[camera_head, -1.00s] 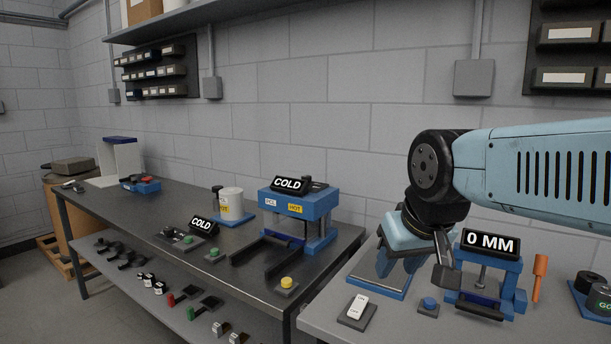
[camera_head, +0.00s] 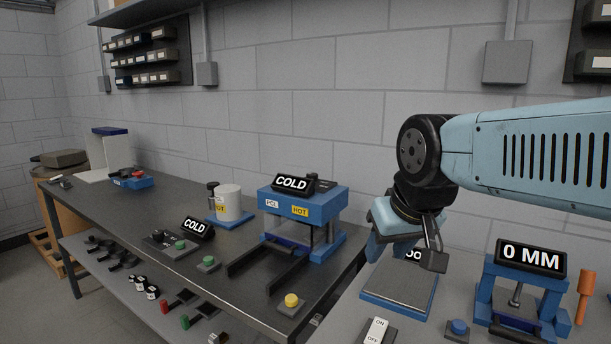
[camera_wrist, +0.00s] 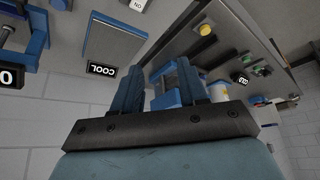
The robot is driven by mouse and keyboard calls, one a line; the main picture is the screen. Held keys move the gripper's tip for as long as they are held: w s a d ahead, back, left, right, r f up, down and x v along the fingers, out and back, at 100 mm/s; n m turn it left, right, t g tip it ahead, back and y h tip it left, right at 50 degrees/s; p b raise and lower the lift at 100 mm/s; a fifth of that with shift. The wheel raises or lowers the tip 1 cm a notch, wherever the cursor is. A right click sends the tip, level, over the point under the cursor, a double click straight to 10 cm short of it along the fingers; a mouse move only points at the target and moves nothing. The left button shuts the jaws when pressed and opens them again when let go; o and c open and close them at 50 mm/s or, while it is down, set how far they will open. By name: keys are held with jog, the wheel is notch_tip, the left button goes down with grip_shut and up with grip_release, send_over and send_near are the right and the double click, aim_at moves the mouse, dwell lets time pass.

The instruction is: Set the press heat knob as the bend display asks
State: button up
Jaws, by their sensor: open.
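The blue press (camera_head: 325,207) stands on the dark left bench, with PCL and HOT labels and a COLD display (camera_head: 292,183). A small panel (camera_head: 165,243) with dark controls and a green button lies left of it, beside another COLD display (camera_head: 197,228). I cannot tell which control is the heat knob. On the right bench, the blue bend device (camera_head: 519,297) carries a display (camera_head: 531,257) reading 0 MM.
A white container (camera_head: 228,203) stands left of the press. A yellow button (camera_head: 291,300), an ON/OFF switch (camera_head: 376,331) and a blue button (camera_head: 458,328) sit near the front. An orange-handled tool (camera_head: 586,284) stands right. A gap separates the benches.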

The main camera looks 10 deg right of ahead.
jog(key=shift+o, duration=0.9)
jog(key=shift+w+a+r, duration=0.1)
jog(key=shift+o, duration=1.4)
jog(key=w+a+r+n+g, duration=0.1)
jog(key=w+r+n, duration=0.2)
jog(key=w+r, duration=0.7)
jog(key=w, duration=0.3)
jog(key=shift+r+h, duration=0.2)
jog(key=shift+h, duration=0.1)
jog(key=w+a+r+n+g, duration=0.1)
jog(key=w+r+n+g, duration=0.3)
jog(key=w, duration=0.9)
jog(key=n, duration=0.5)
send_over(312, 173)
notch_tip(312, 173, down, 4)
jog(key=shift+g, duration=0.3)
jog(key=f, duration=1.3)
jog(key=shift+s+a+f, duration=0.1)
jog(key=shift+s+f, duration=0.15)
jog(key=shift+f, duration=0.1)
jog(key=shift+c, duration=0.3)
